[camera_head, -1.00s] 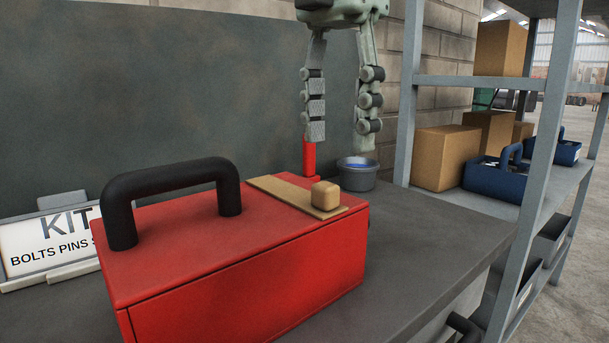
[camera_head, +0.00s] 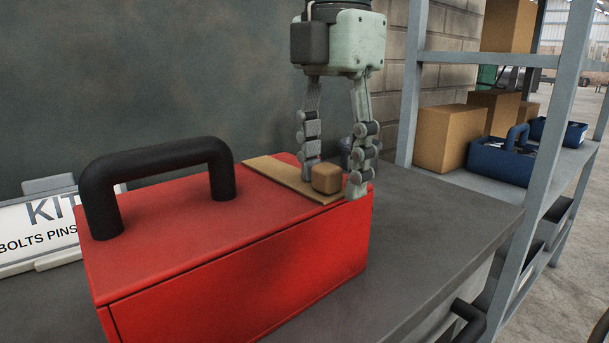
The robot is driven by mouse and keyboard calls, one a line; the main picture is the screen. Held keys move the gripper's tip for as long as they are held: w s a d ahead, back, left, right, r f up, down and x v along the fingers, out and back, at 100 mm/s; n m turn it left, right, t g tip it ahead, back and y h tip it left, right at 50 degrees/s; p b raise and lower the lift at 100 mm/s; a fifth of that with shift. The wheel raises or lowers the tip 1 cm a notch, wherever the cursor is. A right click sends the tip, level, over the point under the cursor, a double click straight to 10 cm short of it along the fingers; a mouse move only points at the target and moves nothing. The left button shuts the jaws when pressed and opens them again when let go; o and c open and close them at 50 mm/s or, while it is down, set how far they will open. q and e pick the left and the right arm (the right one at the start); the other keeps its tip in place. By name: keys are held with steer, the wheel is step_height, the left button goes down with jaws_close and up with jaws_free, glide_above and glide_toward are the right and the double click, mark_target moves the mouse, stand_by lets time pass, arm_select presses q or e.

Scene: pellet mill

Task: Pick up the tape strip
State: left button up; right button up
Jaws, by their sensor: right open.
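The tape strip (camera_head: 275,174) is a flat tan band lying on the lid of the red toolbox (camera_head: 240,265), near its right end. A small tan block (camera_head: 326,179) sits on the strip's front end. My right gripper (camera_head: 334,182) points down with its fingers open, one on each side of the block. The left finger is close behind the block and the right finger is just right of it, near the lid's edge. I cannot tell whether either finger touches the block. My left gripper is not in view.
The toolbox's black handle (camera_head: 155,160) arches up to the left of the strip. A kit sign (camera_head: 40,235) stands at the far left. The grey bench top (camera_head: 430,215) is clear on the right. Behind it stands a metal shelf (camera_head: 470,58) with cardboard boxes and blue totes.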

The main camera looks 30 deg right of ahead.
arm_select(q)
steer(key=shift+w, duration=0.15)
arm_select(e)
steer(key=shift+c, duration=0.5)
steer(key=c, duration=0.9)
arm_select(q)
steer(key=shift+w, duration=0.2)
arm_select(e)
steer(key=shift+c, duration=0.2)
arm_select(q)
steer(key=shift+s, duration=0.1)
arm_select(e)
steer(key=shift+r, duration=0.1)
steer(key=shift+r, duration=0.15)
steer(key=shift+w+r, duration=0.1)
steer(key=shift+r, duration=0.2)
steer(key=shift+c, duration=0.4)
arm_select(q)
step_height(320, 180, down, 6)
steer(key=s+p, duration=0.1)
steer(key=p, duration=0.1)
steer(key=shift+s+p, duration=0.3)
arm_select(e)
step_height(320, 180, up, 17)
